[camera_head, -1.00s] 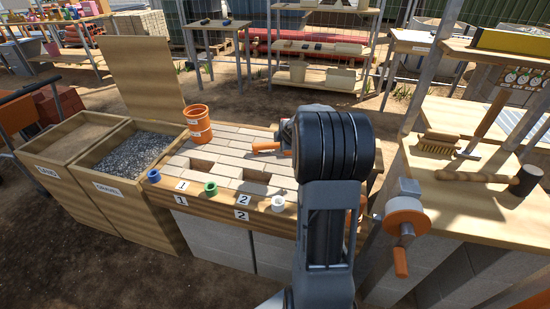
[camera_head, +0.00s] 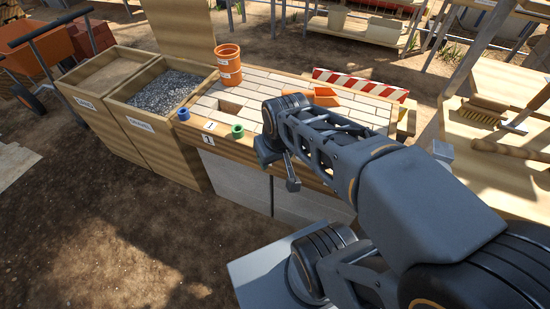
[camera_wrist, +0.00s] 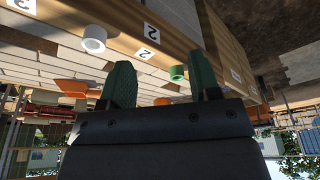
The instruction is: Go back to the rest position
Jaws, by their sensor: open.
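My gripper (camera_wrist: 162,72) shows in the wrist view with its two green fingers well apart and nothing between them. It is outside the front edge of the paved workbench (camera_head: 272,88). In the wrist view, a white ring (camera_wrist: 93,38) and a green ring (camera_wrist: 177,73) appear beyond the fingers, near number labels "2" on the bench edge. In the head view, my folded arm crosses the bench's right part and covers some of its front. The gripper is mostly hidden there.
An orange bucket (camera_head: 228,65), blue ring (camera_head: 183,114) and orange tool (camera_head: 325,97) are on the bench. The gravel bin (camera_head: 165,91) stands left, with a wheelbarrow (camera_head: 75,45) beyond. A striped barrier (camera_head: 362,84) is behind; a side bench (camera_head: 480,150) stands right. Ground at front left is clear.

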